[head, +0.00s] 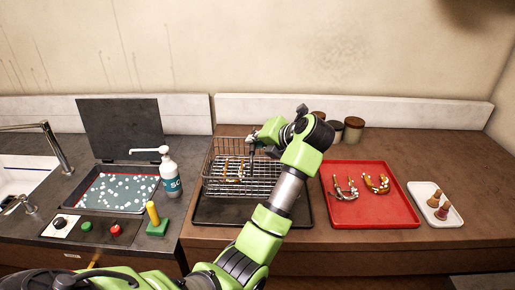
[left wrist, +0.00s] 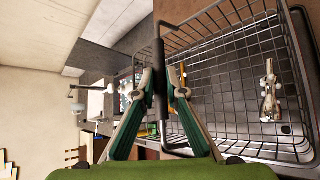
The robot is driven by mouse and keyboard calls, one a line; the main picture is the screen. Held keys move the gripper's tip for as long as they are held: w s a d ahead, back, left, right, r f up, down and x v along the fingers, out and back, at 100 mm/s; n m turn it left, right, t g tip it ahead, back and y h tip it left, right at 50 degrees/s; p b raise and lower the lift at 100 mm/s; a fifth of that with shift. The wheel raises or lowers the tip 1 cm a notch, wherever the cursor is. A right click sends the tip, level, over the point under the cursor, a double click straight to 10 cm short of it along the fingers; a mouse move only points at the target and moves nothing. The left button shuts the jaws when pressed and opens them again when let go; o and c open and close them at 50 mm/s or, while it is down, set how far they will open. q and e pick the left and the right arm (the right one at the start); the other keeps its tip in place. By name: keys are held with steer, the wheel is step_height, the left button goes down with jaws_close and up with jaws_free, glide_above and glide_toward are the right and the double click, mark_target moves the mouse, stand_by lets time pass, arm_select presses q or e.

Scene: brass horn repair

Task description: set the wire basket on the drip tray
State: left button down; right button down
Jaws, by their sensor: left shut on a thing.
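The wire basket (head: 210,160) is upright over the black drip tray (head: 230,215) on the brown counter. I cannot tell whether its base touches the tray. A brass part (head: 234,170) lies inside the basket, and a brass part also shows in the left wrist view (left wrist: 269,95). My left arm hides the basket's right part and some of the tray. My right gripper is not in view.
A red tray (head: 375,218) with brass parts stands right of the drip tray, then a white tray (head: 423,212). Several jars (head: 353,130) stand behind my arm. Left are an open cleaning bath (head: 117,190), a soap bottle (head: 169,172) and a yellow-handled green brush (head: 156,226).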

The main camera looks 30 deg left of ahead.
arm_select(q)
steer(key=f, duration=0.1)
steer(key=f+p, duration=0.2)
steer(key=shift+w+f, duration=0.25)
steer(key=shift+w, duration=0.05)
steer(key=shift+f, duration=0.1)
steer(key=shift+f, duration=0.15)
steer(key=c, duration=2)
jaws_free()
steer(key=shift+c, duration=0.2)
